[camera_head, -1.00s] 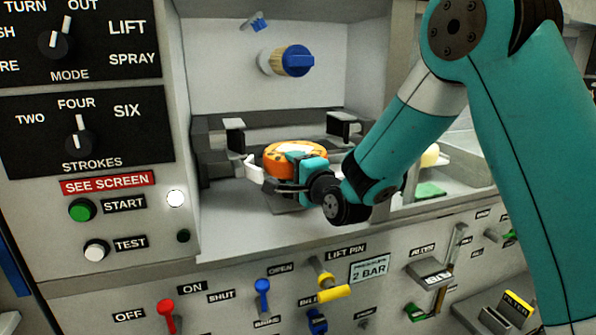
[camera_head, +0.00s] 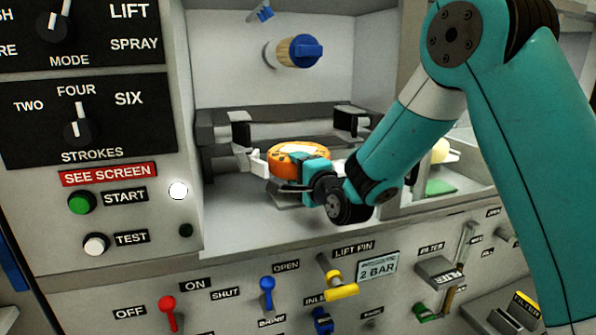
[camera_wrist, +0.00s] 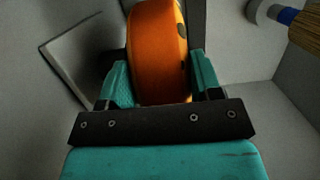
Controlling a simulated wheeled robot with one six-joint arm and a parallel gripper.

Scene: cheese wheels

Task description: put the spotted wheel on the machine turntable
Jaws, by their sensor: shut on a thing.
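The spotted wheel (camera_head: 285,151) is orange with dark spots and a pale patch on top. It is inside the machine's open bay in the head view. My gripper (camera_head: 283,172) is shut on it from the front right. In the wrist view the wheel (camera_wrist: 158,50) stands between the two teal fingers of my gripper (camera_wrist: 160,85). A grey plate (camera_head: 285,193) shows in part below the wheel; it may be the turntable, but the wheel and gripper hide most of it. I cannot tell whether the wheel touches it.
Dark clamp-like brackets (camera_head: 240,130) stand left and right behind the wheel. A brush with a blue cap (camera_head: 300,51) juts from the bay's back wall. The control panel (camera_head: 85,120) borders the bay on the left. Levers, including a yellow one (camera_head: 340,287), line the front below.

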